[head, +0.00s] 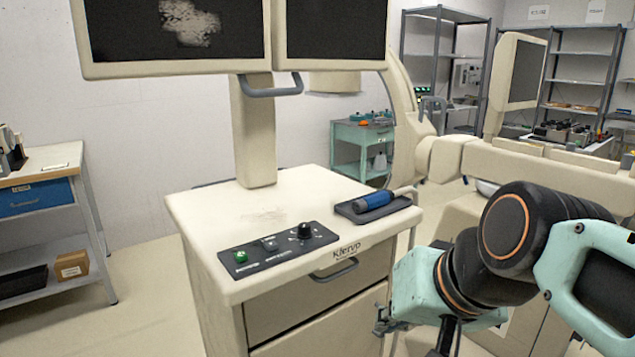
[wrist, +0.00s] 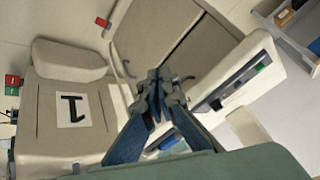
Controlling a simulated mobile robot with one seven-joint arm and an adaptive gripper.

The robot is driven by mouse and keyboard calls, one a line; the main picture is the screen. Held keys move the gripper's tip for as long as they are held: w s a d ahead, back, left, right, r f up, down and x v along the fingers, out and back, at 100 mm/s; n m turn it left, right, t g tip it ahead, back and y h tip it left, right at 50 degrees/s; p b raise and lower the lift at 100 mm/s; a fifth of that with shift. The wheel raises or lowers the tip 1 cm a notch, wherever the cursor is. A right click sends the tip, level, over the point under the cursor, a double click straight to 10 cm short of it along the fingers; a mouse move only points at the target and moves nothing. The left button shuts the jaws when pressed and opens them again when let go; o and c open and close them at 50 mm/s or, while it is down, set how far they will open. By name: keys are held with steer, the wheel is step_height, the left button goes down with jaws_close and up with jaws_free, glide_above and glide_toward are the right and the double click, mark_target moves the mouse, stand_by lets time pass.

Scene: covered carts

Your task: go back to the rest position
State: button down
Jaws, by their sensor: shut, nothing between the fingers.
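My gripper (head: 382,322) is low in front of the right side of the cream cart (head: 235,226) in the head view, beside its drawers. In the wrist view my gripper (wrist: 160,82) has its fingers together, with nothing held between them. The cart top carries a black control panel (head: 290,252) with a green button (head: 240,257) and a dark knob (head: 304,230). A blue cylinder (head: 374,200) lies in a dark tray (head: 350,213) at the top's right edge. My gripper is apart from the panel and the cylinder in the head view.
Two dark monitors (head: 175,30) (head: 335,28) stand over the cart on a column. A side table with a blue drawer (head: 36,197) is at the left. A padded piece with a marked sheet (wrist: 73,110) shows in the wrist view. Floor (head: 150,320) is free left of the cart.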

steer(key=s+d+f+n+g+h+p, duration=0.1)
steer(key=s+d+f+h+p, duration=0.1)
steer(key=s+d+f+h, duration=0.3)
step_height(320, 180, up, 24)
steer(key=a+y+p, duration=0.1)
steer(key=y+p, duration=0.1)
steer(key=p, duration=2)
steer(key=shift+s+r+p, duration=0.25)
steer(key=shift+p, duration=0.05)
